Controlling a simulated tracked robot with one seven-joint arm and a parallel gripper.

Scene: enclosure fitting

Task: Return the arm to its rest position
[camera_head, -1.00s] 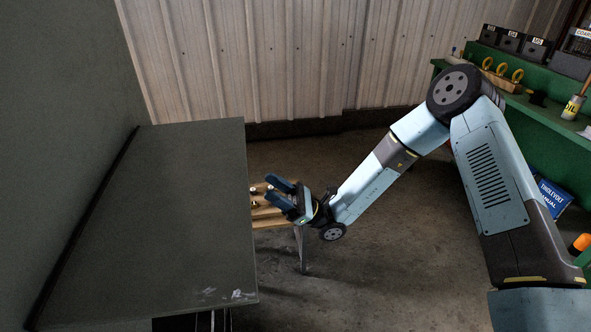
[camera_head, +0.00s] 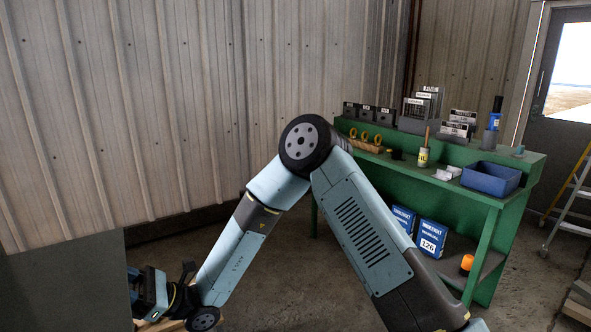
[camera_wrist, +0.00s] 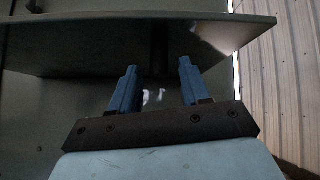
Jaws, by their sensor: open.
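My gripper (camera_head: 136,288) is at the lower left in the head view, at the end of my bent arm. It is beside the right edge of a dark grey panel (camera_head: 65,280). In the wrist view the two blue fingers of my gripper (camera_wrist: 158,70) are spread apart with nothing between them. Beyond them is a dark grey surface with small white marks. A grey panel (camera_wrist: 90,45) spans the upper part of that view; whether the fingers touch it I cannot tell.
A green workbench (camera_head: 465,196) stands at the right with bins, a blue tray (camera_head: 490,178) and a bottle (camera_head: 423,158). Blue boxes (camera_head: 432,238) stand on its lower shelf. A ladder (camera_head: 572,195) is at the far right. A corrugated wall (camera_head: 120,110) is behind. Floor between arm and bench is open.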

